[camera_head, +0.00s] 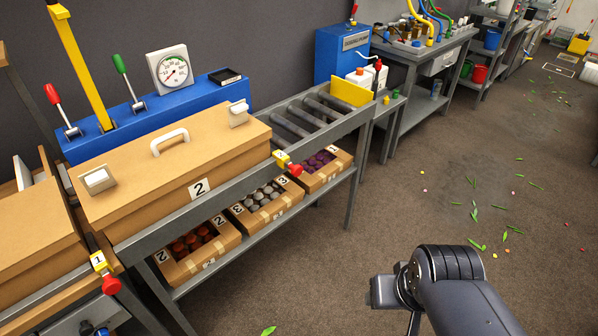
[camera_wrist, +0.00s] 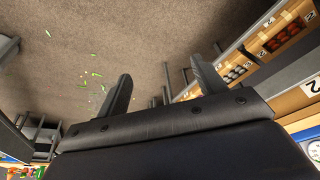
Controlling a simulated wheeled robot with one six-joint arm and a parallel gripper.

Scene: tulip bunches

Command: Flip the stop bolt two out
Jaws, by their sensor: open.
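A stop bolt with a red knob (camera_head: 295,170) and a yellow tag (camera_head: 281,159) sits on the front rail of the roller bench, at the right end of the box marked 2 (camera_head: 235,160). The tag's number is too small to read surely. A second bolt with a red knob (camera_head: 111,285) and a yellow tag marked 1 (camera_head: 98,260) is at the lower left. My gripper (camera_wrist: 163,85) is open and empty in the wrist view, its two fingers wide apart above the floor. My arm is at the lower right of the head view, well away from both bolts.
Crates of tulip bulbs (camera_head: 195,247) stand on the shelf under the bench. Bare rollers (camera_head: 305,117) end at a yellow plate (camera_head: 351,88). A blue unit with a gauge (camera_head: 173,70) and levers stands behind. The floor (camera_head: 450,170) at right is open, with scattered leaves.

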